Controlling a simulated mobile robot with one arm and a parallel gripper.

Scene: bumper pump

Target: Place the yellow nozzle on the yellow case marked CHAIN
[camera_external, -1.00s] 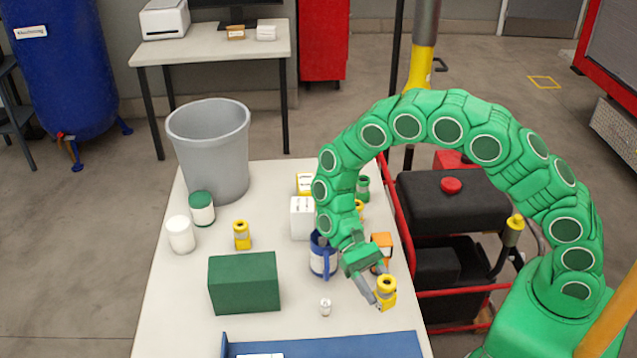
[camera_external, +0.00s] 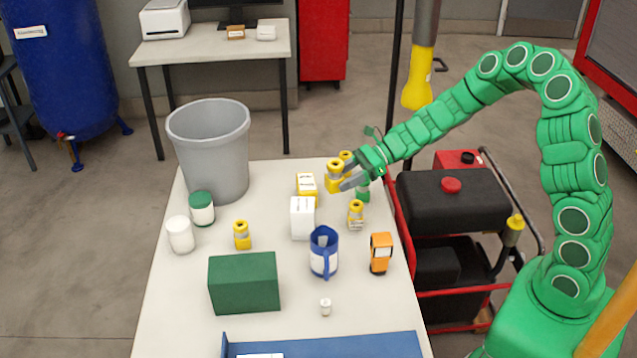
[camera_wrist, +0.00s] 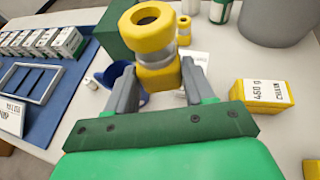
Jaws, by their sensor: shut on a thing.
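A yellow nozzle with a grey middle band (camera_external: 335,176) is in my gripper (camera_external: 347,181), raised over the back right part of the table. In the wrist view the nozzle (camera_wrist: 148,35) is upright between the two grey fingers of my gripper (camera_wrist: 156,80). The yellow case (camera_external: 308,190) stands just left of and below the held nozzle in the external view. In the wrist view the case (camera_wrist: 263,103) is right of my gripper, apart from it, with a white label reading CHAIN and 460 g. Nothing is seen on top of it.
More yellow nozzles stand at the left (camera_external: 241,235) and right (camera_external: 356,215). Another yellow part (camera_external: 346,158) shows behind the held nozzle. A white box (camera_external: 302,218), blue mug (camera_external: 323,252), green box (camera_external: 244,283), orange item (camera_external: 381,253) and grey bin (camera_external: 210,150) share the table.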

